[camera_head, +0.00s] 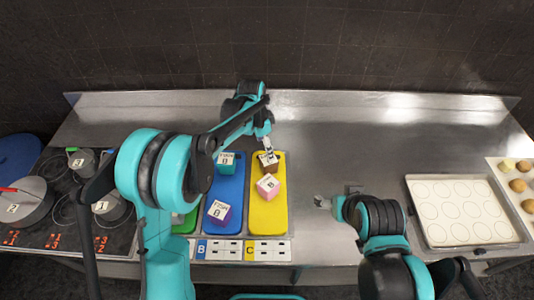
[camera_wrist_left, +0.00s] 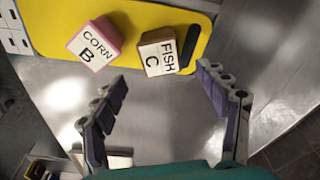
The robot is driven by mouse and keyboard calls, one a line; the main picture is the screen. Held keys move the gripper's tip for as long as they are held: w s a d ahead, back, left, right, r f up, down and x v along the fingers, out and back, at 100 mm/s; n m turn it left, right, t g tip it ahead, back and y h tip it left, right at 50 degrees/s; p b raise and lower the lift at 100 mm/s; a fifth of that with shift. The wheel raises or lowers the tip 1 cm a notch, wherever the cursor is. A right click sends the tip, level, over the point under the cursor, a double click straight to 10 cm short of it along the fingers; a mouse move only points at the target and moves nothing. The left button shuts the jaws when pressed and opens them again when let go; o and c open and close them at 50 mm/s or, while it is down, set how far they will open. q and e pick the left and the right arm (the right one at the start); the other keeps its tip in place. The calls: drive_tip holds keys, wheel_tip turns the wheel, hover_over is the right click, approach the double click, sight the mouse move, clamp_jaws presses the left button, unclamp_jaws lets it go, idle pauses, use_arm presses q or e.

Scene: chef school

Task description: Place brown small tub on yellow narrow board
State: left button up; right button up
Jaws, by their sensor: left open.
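The brown small tub (camera_wrist_left: 159,53), labelled "FISH C", rests on the yellow narrow board (camera_wrist_left: 150,15) near its handle slot in the left wrist view. In the head view the tub (camera_head: 267,159) is at the far end of the yellow board (camera_head: 267,215), partly hidden by my left gripper (camera_head: 266,145). A pink tub (camera_wrist_left: 95,44) labelled "CORN B" stands beside it on the same board. In the left wrist view my left gripper (camera_wrist_left: 162,105) is open, empty and apart from the tub. My right gripper (camera_head: 322,202) is over the counter; its finger state is unclear.
A blue board (camera_head: 225,190) with a teal tub (camera_head: 225,162) and a purple tub (camera_head: 219,212) lies left of the yellow board. A green board (camera_head: 187,222) is mostly hidden. A stove with pots (camera_head: 32,200) is left; a baking tray (camera_head: 415,181) is right. The middle counter is clear.

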use_arm(q)
drive_tip(key=s+a+r+n+t, duration=0.3)
drive_tip(key=s+a+r+n, duration=0.3)
drive_tip(key=s+a+r, duration=0.5)
drive_tip(key=s+a+n+t, duration=0.1)
drive_tip(key=s+a+n, duration=0.1)
drive_tip(key=s, duration=0.5)
drive_tip(key=s+a+f+n+t+y, duration=0.1)
drive_tip(key=s+a+n+t, duration=0.1)
drive_tip(key=s+n, duration=0.3)
drive_tip(key=s+a, duration=0.1)
drive_tip(key=s, duration=0.2)
drive_tip(key=shift+a+t+y, duration=0.25)
drive_tip(key=shift+t+y, duration=0.05)
drive_tip(key=shift+f, duration=0.1)
